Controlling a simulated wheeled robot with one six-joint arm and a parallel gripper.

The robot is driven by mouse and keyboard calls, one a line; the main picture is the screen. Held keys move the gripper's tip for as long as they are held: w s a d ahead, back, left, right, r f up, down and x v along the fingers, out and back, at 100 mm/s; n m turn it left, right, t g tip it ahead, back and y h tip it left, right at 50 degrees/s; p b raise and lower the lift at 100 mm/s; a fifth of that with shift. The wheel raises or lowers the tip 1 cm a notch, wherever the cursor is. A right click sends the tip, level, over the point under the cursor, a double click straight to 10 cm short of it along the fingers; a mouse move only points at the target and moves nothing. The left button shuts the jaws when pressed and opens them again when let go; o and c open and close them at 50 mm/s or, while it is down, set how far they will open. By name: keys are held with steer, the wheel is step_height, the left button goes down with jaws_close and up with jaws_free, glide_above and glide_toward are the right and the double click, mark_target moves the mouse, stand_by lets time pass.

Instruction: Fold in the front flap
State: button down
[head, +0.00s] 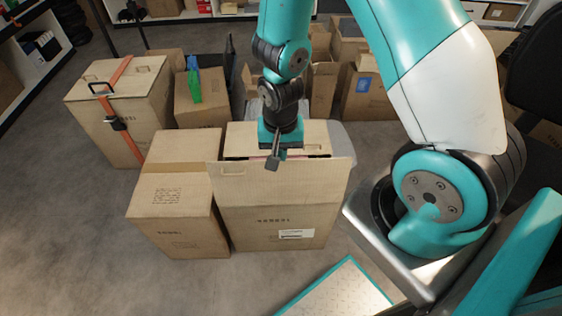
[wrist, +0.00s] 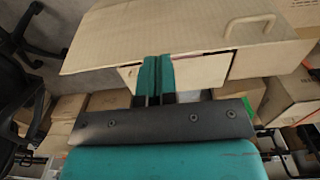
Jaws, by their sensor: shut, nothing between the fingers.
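The carton (head: 275,222) stands in the middle of the head view. Its front flap (head: 315,178) is up, rising from the front face and tilted, with a handle slot near its left end. The flap (wrist: 130,40) fills the top of the wrist view. Behind it another top panel (head: 305,137) lies folded in, with a narrow dark gap between them. My gripper (head: 273,162) is shut and empty, pointing down at the flap's upper edge. Its fingertips overlap that edge in the head view; I cannot tell if they touch. The fingers (wrist: 155,76) also show in the wrist view.
A closed carton (head: 180,185) stands close against the left side. A strapped carton (head: 120,100) is farther left. A carton with a green item (head: 193,82) and other open cartons stand behind. A teal-edged plate (head: 340,292) lies in front. Grey floor is free at front left.

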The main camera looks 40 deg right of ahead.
mark_target(280, 168)
step_height(280, 168, down, 12)
steer(key=b, duration=1.1)
steer(key=shift+f, duration=0.1)
steer(key=w+d, duration=0.1)
steer(key=w, duration=0.1)
steer(key=w+d+b, duration=0.1)
steer(key=w, duration=0.1)
steer(key=shift+d+f, duration=0.3)
steer(key=shift+d, duration=0.05)
steer(key=w+d+f+b, duration=0.6)
steer(key=w+f, duration=0.2)
steer(key=f, duration=0.3)
step_height(280, 168, up, 12)
steer(key=p, duration=1)
steer(key=shift+a+f, duration=0.2)
steer(key=shift+a, duration=0.1)
